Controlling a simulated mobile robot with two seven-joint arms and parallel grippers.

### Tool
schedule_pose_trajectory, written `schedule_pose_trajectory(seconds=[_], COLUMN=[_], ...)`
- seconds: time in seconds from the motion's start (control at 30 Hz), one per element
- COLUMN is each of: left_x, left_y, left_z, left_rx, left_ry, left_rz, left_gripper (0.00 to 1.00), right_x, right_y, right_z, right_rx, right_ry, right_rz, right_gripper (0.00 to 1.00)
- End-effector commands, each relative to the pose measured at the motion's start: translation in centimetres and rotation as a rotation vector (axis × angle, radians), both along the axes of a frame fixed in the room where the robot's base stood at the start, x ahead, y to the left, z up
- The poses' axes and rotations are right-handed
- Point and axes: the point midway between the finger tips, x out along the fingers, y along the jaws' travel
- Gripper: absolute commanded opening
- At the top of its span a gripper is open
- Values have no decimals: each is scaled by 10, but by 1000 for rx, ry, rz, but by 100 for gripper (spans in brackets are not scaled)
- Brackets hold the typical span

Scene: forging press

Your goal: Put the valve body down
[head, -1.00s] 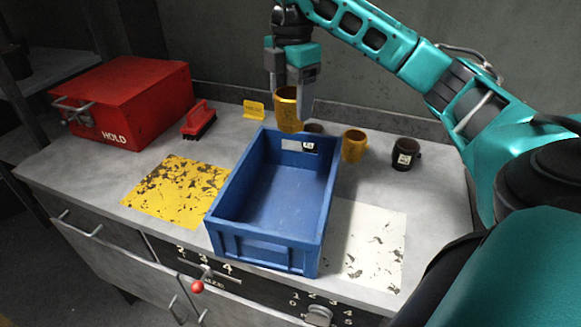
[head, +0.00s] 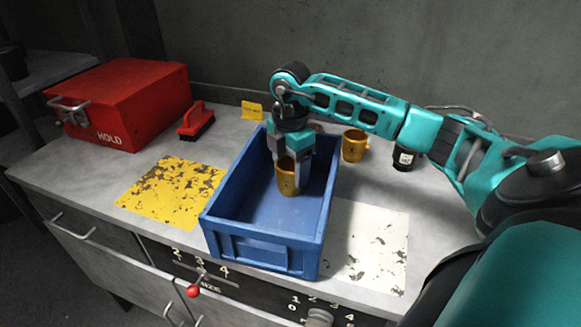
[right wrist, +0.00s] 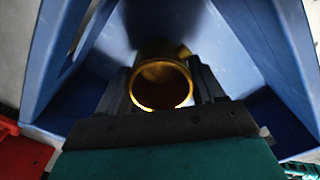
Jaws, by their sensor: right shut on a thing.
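The brass-coloured valve body (head: 288,178) is a short cup-like cylinder, held roughly upright inside the blue crate (head: 262,254). My right gripper (head: 290,168) is shut on it, with fingers on both sides. In the right wrist view the valve body (right wrist: 161,84) shows its round open rim between the fingers, with the blue crate walls (right wrist: 270,60) around it. I cannot tell whether its bottom touches the crate floor. My left gripper is not in view.
A second brass part (head: 354,146) and a dark part (head: 404,157) stand right of the crate. A red HOLD box (head: 120,100), a red brush (head: 196,121) and a yellow sign (head: 252,110) are behind left. Yellow (head: 170,190) and white (head: 372,245) patches flank the crate.

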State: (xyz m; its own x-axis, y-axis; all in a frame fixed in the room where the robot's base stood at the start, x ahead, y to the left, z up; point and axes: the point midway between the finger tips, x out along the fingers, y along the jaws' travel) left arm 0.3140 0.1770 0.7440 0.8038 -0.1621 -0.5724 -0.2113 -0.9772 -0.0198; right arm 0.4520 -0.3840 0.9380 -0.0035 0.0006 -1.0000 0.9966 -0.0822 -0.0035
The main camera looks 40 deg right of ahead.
Motion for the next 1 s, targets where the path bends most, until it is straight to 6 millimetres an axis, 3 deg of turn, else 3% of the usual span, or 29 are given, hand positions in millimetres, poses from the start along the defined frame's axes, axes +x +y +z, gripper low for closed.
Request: schedule_pose_trajectory(seconds=[0.37, 0.4, 0.63, 0.87, 1.0], left_x=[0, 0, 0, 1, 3], left_y=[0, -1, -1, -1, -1], left_z=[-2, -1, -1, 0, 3], left_rx=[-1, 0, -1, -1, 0], left_ry=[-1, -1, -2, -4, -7], left_rz=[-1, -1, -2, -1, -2], left_gripper=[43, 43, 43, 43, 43], right_x=[1, 0, 0, 0, 1], right_y=[0, 0, 0, 0, 0], right_z=[-4, -4, -4, -3, 7], right_rx=[0, 0, 0, 0, 0], right_ry=[-4, -3, -2, -2, -4], right_rz=[0, 0, 0, 0, 0], right_gripper=[20, 71, 93, 93, 93])
